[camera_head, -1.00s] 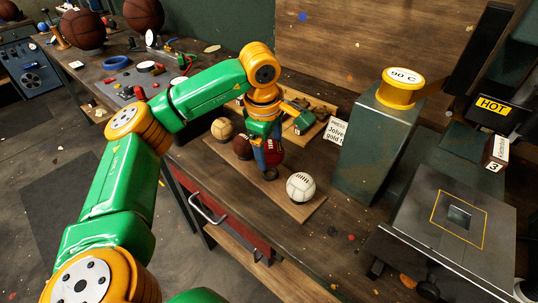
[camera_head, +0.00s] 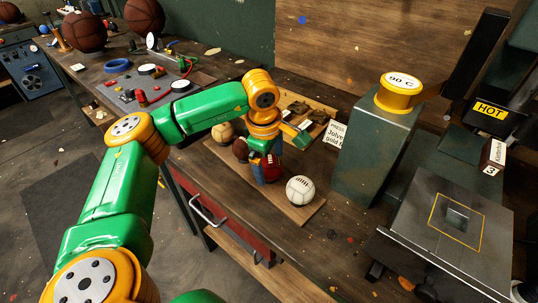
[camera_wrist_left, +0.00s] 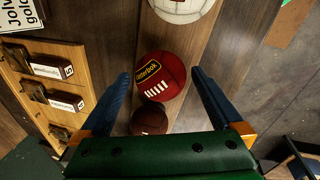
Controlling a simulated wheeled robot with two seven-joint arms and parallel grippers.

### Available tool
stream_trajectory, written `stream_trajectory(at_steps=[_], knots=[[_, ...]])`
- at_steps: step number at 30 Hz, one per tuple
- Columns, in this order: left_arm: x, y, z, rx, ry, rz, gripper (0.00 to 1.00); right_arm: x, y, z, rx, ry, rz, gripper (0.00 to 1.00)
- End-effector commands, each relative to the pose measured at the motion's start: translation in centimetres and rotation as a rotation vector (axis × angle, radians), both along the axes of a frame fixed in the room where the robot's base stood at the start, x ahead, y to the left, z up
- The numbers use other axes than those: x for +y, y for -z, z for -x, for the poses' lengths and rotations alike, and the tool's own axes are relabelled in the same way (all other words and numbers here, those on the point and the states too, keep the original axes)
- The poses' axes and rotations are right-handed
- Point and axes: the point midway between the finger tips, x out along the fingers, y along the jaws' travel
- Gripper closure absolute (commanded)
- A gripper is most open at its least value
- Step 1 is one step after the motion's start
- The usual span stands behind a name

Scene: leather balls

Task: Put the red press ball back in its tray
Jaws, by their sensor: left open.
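The red ball (camera_head: 273,167) with a yellow label sits on a wooden board (camera_head: 307,212) on the bench, partly hidden by my left gripper (camera_head: 266,175) in the head view. In the left wrist view the red ball (camera_wrist_left: 162,77) shows between the two blue fingers of the open left gripper (camera_wrist_left: 160,74), with a visible gap on each side. A wooden rack (camera_wrist_left: 82,60) with labelled compartments is at the left of that view; the rack (camera_head: 325,118) also shows behind the gripper in the head view. Which of these is the red ball's tray I cannot tell. My right gripper is out of view.
A white ball (camera_head: 300,190), a dark brown ball (camera_head: 240,149) and a tan ball (camera_head: 223,132) share the board. The white ball (camera_wrist_left: 182,8) and brown ball (camera_wrist_left: 149,119) flank the red one closely. A grey pedestal (camera_head: 368,155) and a hot press (camera_head: 455,228) stand at right.

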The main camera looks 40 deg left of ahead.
Motion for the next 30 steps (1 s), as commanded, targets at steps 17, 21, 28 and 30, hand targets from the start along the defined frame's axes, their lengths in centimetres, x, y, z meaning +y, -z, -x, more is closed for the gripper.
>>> stream_trajectory(at_steps=[17,21,28,30], knots=[[-0.5,-12.0,2.2,-0.001,0.0,0.001,0.0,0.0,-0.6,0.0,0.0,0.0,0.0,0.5],[-0.5,-12.1,2.2,0.0,0.0,0.0,0.0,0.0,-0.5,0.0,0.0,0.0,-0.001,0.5],[-0.5,-12.1,2.2,0.0,0.0,0.0,0.0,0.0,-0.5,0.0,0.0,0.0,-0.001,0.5],[-0.4,-12.2,2.2,0.0,0.0,0.0,0.0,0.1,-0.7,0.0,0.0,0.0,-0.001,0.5]])
